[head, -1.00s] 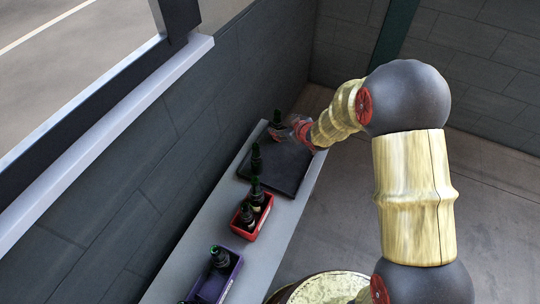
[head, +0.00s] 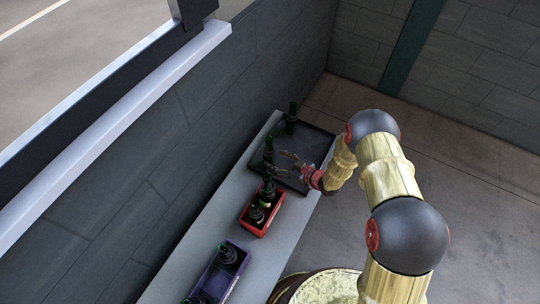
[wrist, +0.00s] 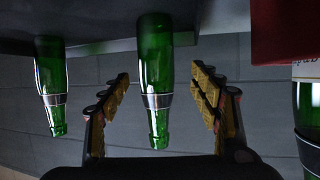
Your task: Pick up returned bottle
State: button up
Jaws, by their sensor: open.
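Two green bottles stand in a dark tray (head: 313,148): one at its far end (head: 291,118) and a nearer one (head: 268,150) by the wall side. My gripper (head: 281,163) is open and empty, over the tray, pointing left at the nearer bottle. The wrist view is upside down. There the nearer bottle (wrist: 154,75) lies framed between the two spread fingers of my gripper (wrist: 158,78), with a gap on each side. I cannot tell how far the fingertips reach around it. The far bottle (wrist: 50,85) is at left.
A red crate (head: 262,228) with dark bottles stands close in front of the tray; a labelled bottle (wrist: 308,110) shows by it in the wrist view. A purple crate (head: 232,280) with bottles stands nearer. The wall (head: 190,130) runs along the counter's left.

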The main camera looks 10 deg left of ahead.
aim_at(274, 157)
jog(key=b+x, duration=0.1)
jog(key=x, duration=0.4)
jog(key=shift+w+r+b, duration=0.2)
jog(key=shift+w+b, duration=0.05)
jog(key=shift+b, duration=0.15)
jog(key=shift+c, duration=0.2)
jog(key=c, duration=1.4)
